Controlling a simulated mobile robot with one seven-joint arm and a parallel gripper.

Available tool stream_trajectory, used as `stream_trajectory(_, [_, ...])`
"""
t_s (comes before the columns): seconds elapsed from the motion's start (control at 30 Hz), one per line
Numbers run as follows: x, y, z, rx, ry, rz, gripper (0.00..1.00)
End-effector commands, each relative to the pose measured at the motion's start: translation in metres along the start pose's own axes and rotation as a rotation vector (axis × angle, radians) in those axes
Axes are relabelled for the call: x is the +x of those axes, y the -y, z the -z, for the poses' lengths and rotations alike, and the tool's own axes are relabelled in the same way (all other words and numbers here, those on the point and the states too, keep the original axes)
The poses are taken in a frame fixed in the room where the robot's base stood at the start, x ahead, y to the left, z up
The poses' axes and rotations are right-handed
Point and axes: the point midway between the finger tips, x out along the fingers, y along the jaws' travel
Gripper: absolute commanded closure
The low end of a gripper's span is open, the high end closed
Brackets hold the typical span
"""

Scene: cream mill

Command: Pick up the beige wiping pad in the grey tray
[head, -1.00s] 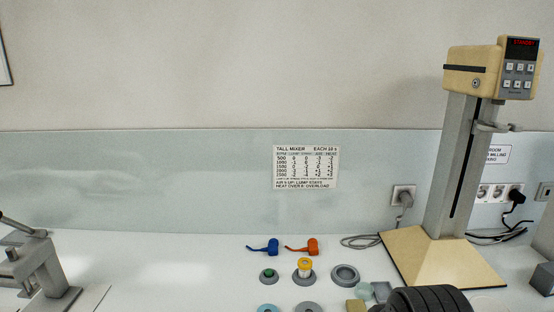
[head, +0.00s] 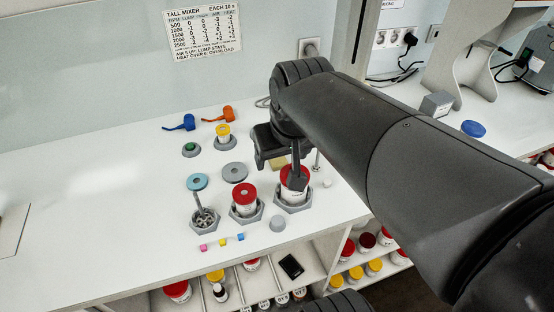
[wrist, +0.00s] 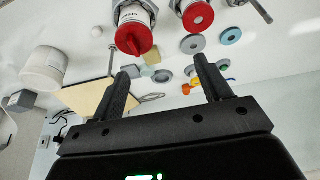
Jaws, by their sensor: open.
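The beige wiping pad (head: 277,163) shows as a small patch on the white bench in the head view, partly hidden by my gripper. In the wrist view a small beige block (wrist: 152,57), which looks like the pad, lies beyond the fingers, between them in the picture. A small grey piece (wrist: 162,76) is close by it; I cannot tell whether this is the grey tray. My gripper (head: 281,172) is open and empty above the bench, its fingers pointing down. One finger overlaps a red-lidded jar in the head view; contact cannot be told.
Two red-lidded jars (head: 244,196) stand in grey hexagonal holders beside my gripper. A holder with a metal rod (head: 204,216), discs (head: 234,172) and small coloured cubes (head: 223,242) lie to the left. The mixer's column (head: 362,35) stands behind my arm. The bench's left part is clear.

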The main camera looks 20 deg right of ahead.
Motion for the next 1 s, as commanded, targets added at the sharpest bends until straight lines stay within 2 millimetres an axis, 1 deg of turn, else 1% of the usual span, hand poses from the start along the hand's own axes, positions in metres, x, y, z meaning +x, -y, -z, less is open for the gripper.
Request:
stream_trajectory(0.03, [0.007,-0.003,0.013,0.001,0.031,-0.002,0.29])
stream_trajectory(0.27, [0.038,-0.017,0.062,-0.001,0.145,-0.006,0.29])
stream_trajectory(0.4, [0.064,-0.027,0.089,0.000,0.213,-0.004,0.29])
stream_trajectory(0.6, [0.107,-0.043,0.121,0.000,0.305,0.004,0.29])
stream_trajectory(0.7, [0.126,-0.049,0.132,0.000,0.339,0.009,0.29])
stream_trajectory(0.8, [0.138,-0.054,0.138,-0.001,0.362,0.013,0.29])
stream_trajectory(0.9, [0.145,-0.056,0.141,-0.001,0.374,0.015,0.29])
stream_trajectory(1.0, [0.155,-0.057,0.139,-0.001,0.379,0.016,0.29])
